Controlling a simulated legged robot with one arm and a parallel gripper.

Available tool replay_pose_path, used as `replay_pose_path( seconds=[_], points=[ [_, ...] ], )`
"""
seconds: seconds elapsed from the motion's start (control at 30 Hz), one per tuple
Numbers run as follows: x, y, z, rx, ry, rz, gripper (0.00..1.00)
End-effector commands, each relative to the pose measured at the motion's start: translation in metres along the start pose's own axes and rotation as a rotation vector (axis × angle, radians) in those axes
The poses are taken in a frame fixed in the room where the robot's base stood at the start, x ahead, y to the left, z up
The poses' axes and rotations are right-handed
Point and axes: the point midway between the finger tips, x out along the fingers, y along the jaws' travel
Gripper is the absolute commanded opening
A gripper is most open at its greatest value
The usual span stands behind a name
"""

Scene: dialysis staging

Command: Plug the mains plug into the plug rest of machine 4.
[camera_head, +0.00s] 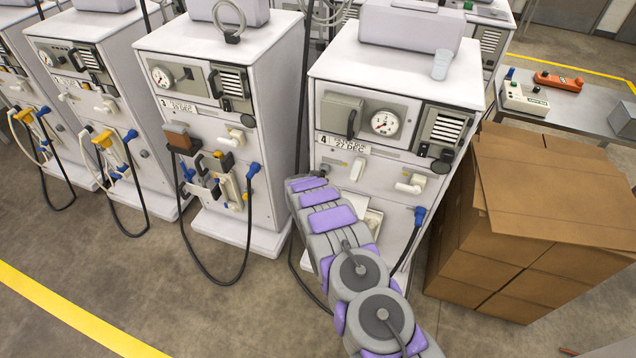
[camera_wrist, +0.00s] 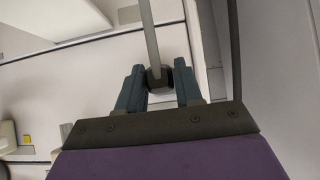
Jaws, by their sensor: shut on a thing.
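My gripper (camera_wrist: 160,88) has teal fingers, shut on a small dark piece that I take for the mains plug (camera_wrist: 157,79). A grey cord or rod runs up from it in the wrist view. In the head view my arm hides the gripper's tips and part of the machine's front. I cannot make out the plug rest for certain in either view.
Machine 3 (camera_head: 205,100) stands to the left, with a narrow gap between. Stacked cardboard boxes (camera_head: 540,190) stand close on the right. A clear cup (camera_head: 441,64) sits on machine 4. A dark cable (camera_wrist: 235,45) runs right of the fingers. The floor at the front left is clear.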

Motion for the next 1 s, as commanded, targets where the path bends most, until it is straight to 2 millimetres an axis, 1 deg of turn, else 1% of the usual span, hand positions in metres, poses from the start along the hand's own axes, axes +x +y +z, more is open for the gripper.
replay_pose_path(
  seconds=[0.97,1.0],
  points=[
    [0.016,-0.001,-0.015,-0.001,0.001,-0.002,0.00],
    [0.016,-0.001,-0.014,-0.001,0.000,-0.002,0.38]
  ],
)
